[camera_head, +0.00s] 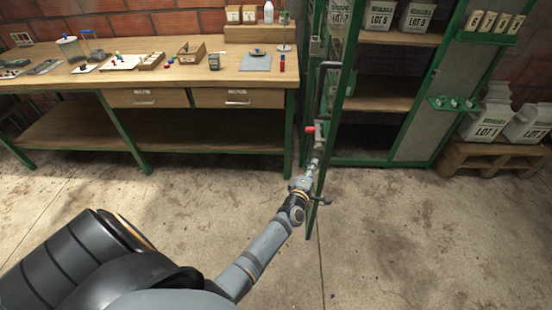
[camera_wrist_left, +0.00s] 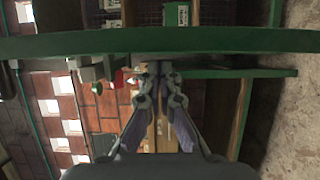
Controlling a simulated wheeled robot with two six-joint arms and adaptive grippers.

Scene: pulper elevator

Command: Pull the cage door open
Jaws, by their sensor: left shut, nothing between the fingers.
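The cage door (camera_head: 347,62) has a green frame and stands swung out from the green cage, seen almost edge-on in the head view. The shelves behind show past it. My left gripper (camera_head: 317,158) is at the door's frame below the red knob, shut and empty. Contact is unclear. My right gripper is out of view.
A wooden workbench (camera_head: 190,77) with green legs, drawers and small items stands left of the cage. Cage shelves (camera_head: 385,97) hold labelled lot containers. A pallet (camera_head: 490,158) with more containers stands at right. The concrete floor (camera_head: 430,240) in front is clear.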

